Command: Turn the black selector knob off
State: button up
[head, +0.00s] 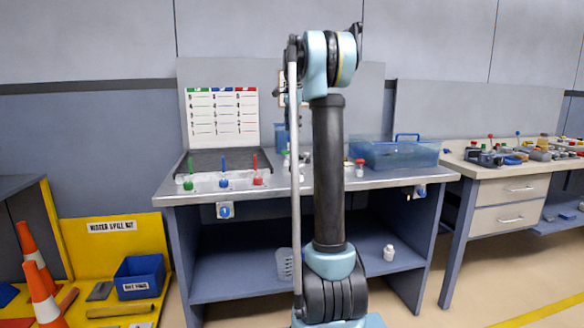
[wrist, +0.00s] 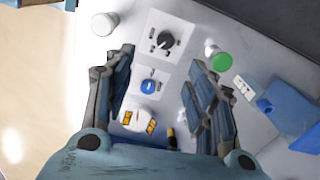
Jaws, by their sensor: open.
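The black selector knob (wrist: 165,40) sits on a white plate in the upper middle of the wrist view. A round blue knob or button (wrist: 148,87) is on the white plate just below it. My gripper (wrist: 160,62) is open and empty, its two fingers spread to the left and right of the plates. The black knob shows in the gap just beyond the fingertips, with no finger seen touching it. In the head view, my arm stands in front of the bench and I cannot make out the knob or the gripper.
In the wrist view, a green-capped bottle (wrist: 220,61) stands beside the right finger, a white round item (wrist: 104,23) at upper left, and a blue container (wrist: 290,110) at right. The bench (head: 400,180) also bears a blue toolbox (head: 395,153) and a red-capped bottle (head: 360,168).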

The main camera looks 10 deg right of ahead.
jog(key=w, duration=0.2)
send_near(293, 169)
jog(key=shift+m, duration=0.3)
jog(key=f, duration=0.2)
jog(key=w+f, duration=0.1)
jog(key=f, duration=0.2)
jog(key=w+f, duration=0.1)
jog(key=f, duration=0.2)
jog(key=shift+f, duration=0.1)
jog(key=c, duration=1.1)
